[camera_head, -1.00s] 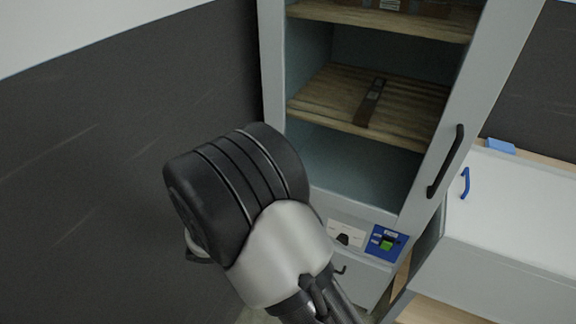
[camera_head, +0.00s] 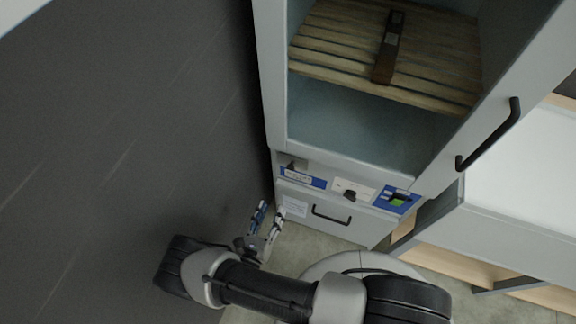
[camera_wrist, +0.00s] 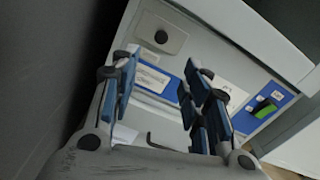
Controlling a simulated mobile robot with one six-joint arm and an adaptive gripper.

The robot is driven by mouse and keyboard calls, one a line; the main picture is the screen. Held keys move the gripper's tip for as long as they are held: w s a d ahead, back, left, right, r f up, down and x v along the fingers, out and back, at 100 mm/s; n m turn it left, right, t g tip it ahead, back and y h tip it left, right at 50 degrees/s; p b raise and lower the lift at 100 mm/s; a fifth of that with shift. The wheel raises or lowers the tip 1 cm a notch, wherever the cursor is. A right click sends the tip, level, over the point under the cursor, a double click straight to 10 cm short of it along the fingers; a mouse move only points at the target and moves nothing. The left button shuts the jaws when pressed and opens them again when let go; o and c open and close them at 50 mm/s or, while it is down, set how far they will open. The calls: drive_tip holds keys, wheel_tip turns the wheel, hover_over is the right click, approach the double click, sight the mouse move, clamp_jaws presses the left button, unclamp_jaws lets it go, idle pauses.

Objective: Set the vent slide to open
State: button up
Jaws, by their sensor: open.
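The cabinet's lower front carries a control strip. At its left a small dark knob (camera_head: 293,165) sits on a grey plate above a blue and white label (camera_head: 303,178); this looks like the vent slide, but I cannot read the lettering or its setting. My gripper (camera_head: 270,212) is open and empty, below and left of the strip in the head view. In the wrist view its blue-padded fingers (camera_wrist: 160,75) stand apart in front of the label, partly covering the strip.
A white plate with a black knob (camera_head: 350,195) and a blue panel with a green switch (camera_head: 397,201) lie to the right. Below is a drawer with a black handle (camera_head: 331,216). A dark wall (camera_head: 130,130) is close at left. The cabinet door (camera_head: 500,95) stands at right.

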sight(290, 169)
drive_tip(key=b+x, duration=0.2)
drive_tip(key=x, duration=1.4)
drive_tip(key=shift+w+d, duration=0.1)
drive_tip(key=shift+w, duration=0.1)
drive_tip(key=shift+c, duration=0.2)
clamp_jaws()
